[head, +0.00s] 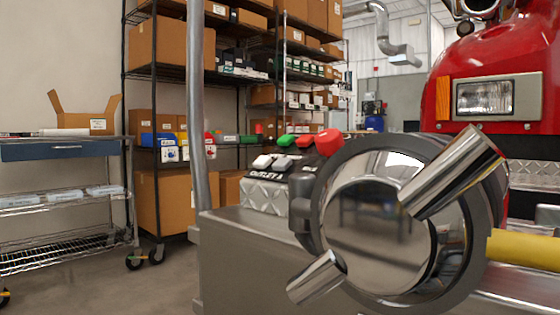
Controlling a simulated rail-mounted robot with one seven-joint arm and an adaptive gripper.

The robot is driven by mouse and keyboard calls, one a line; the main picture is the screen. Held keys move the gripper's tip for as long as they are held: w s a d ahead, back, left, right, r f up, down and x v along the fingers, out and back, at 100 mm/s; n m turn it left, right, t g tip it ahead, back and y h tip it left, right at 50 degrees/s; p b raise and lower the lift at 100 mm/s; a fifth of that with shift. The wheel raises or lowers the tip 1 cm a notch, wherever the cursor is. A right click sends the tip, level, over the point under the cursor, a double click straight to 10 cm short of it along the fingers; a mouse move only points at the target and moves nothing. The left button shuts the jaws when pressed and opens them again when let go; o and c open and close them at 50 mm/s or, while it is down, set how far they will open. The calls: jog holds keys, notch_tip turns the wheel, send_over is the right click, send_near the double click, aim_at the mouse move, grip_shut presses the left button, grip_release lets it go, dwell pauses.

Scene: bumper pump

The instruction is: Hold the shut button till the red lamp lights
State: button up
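A small control box (267,192) with diamond-plate sides stands on the grey metal bumper, its dark sloped top lettered "OUTLET 1". Two pale button-like pieces (270,162) sit on that top; I cannot tell which is the shut button. Behind them are a green cap (285,140), a smaller red cap (304,141) and a larger red cap (328,142). I cannot tell which red one is the lamp, or whether it is lit. The right side of the box is hidden behind the chrome outlet cap. My gripper is not in view.
The large chrome outlet cap (375,235), with two protruding handles, blocks the box's right side. The bumper (245,240) runs below. A grey pole (197,110) stands to the left. A yellow bar (523,248) and the red truck (500,60) are at right. Shelves and a cart are behind.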

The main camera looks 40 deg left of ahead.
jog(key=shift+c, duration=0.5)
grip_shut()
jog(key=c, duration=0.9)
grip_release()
